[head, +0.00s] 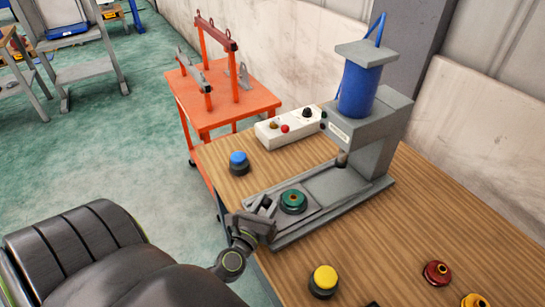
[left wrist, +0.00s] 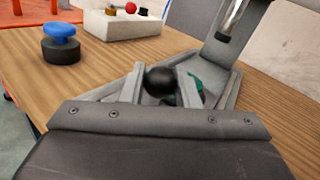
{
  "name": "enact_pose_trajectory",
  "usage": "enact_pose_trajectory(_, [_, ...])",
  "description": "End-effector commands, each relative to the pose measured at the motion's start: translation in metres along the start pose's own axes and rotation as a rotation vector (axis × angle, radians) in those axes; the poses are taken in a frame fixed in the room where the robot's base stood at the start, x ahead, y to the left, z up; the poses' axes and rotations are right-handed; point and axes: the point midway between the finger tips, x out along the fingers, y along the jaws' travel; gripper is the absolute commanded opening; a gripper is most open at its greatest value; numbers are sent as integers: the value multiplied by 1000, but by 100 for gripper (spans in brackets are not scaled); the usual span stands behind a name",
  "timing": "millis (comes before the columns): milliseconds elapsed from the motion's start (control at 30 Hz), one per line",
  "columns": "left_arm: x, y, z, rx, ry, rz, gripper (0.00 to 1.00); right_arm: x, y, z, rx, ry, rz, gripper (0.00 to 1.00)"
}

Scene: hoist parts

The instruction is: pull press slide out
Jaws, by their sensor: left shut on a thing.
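The press (head: 375,135) is grey with a blue cylinder (head: 361,90) on top and stands on the wooden table. Its slide (head: 315,212) lies at the front end of the press base, clear of the ram (head: 342,158). A green and black round part (head: 293,200) sits on the slide. My left gripper (head: 262,207) is at the slide's front end. In the left wrist view its fingers (left wrist: 160,88) are shut on a black ball knob (left wrist: 160,78), which partly hides the green part (left wrist: 196,88). My right gripper is not in view.
A blue-topped part (head: 238,162) and a white control box (head: 288,127) stand left of the press. A yellow-topped part (head: 323,281) and a red part (head: 437,273) are at the front right. An orange cart (head: 245,103) stands behind the table (head: 385,235).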

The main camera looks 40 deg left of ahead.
Motion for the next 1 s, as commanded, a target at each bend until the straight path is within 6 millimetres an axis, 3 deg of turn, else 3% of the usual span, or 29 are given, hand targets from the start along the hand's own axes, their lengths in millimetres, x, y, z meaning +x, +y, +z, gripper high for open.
enact_pose_trajectory(233, [0,0,0,0,-1,0,0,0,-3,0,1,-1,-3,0])
enact_pose_trajectory(267, [0,0,0,0,-1,0,31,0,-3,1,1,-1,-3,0])
enact_pose_trajectory(400, [0,0,0,0,-1,0,48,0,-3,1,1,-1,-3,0])
enact_pose_trajectory(767, [-4,0,-1,-1,1,1,48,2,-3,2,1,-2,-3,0])
enact_pose_trajectory(1000, [-38,1,-6,-3,2,2,48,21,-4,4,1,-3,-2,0])
